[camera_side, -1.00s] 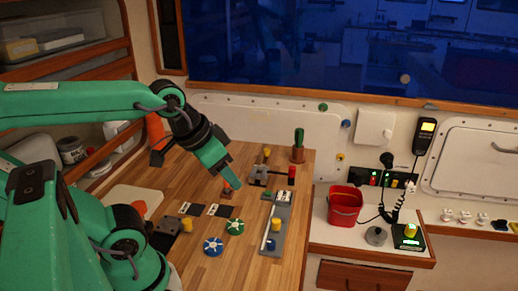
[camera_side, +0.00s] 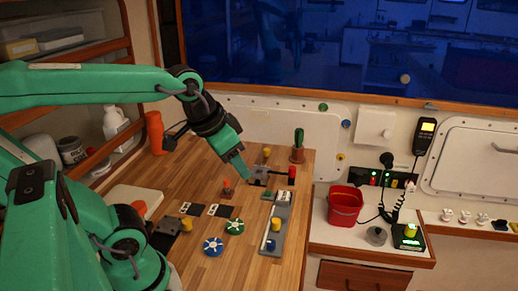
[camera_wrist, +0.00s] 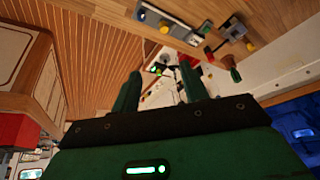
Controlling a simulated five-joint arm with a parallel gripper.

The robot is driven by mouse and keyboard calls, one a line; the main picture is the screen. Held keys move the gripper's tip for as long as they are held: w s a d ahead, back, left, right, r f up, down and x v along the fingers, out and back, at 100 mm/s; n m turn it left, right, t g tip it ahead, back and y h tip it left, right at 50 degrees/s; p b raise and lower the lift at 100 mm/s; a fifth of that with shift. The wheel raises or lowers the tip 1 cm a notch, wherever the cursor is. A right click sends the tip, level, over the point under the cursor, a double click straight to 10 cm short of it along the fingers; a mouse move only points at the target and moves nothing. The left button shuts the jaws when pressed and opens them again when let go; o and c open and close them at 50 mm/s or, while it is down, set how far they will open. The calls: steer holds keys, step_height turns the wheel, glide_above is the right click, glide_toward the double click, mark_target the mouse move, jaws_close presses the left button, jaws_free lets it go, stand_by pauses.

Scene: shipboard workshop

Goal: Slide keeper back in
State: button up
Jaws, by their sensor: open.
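I cannot tell for sure which part is the keeper. A grey fixture (camera_side: 266,176) with dark parts sits at the far side of the wooden bench. A red-topped piece (camera_side: 292,173) stands at its right end, and a yellow knob (camera_side: 267,153) stands behind it. My gripper (camera_side: 247,180) is at the fixture's left side, pointing down and right; whether it touches is unclear. In the wrist view my gripper (camera_wrist: 160,86) has its two green fingers apart, with nothing visibly held between them.
A grey rail plate (camera_side: 278,237) with a yellow knob lies at the bench's right edge. A blue wheel (camera_side: 212,246), a green wheel (camera_side: 235,227) and a small orange-topped piece (camera_side: 227,187) stand nearer. A red bucket (camera_side: 344,206) stands right.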

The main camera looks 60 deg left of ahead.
steer(key=w+a+r+m+g, duration=0.1)
steer(key=w+a+g, duration=0.15)
steer(key=w, duration=0.75)
steer(key=m+g, duration=0.3)
steer(key=m, duration=0.1)
glide_above(292, 168)
step_height(292, 168, down, 15)
steer(key=shift+d+f, duration=0.1)
steer(key=shift+d, duration=0.05)
steer(key=shift+w+a+f, duration=0.15)
steer(key=shift+a+f, duration=0.05)
steer(key=shift+f, duration=0.1)
steer(key=shift+f, duration=0.15)
steer(key=shift+f, duration=3.75)
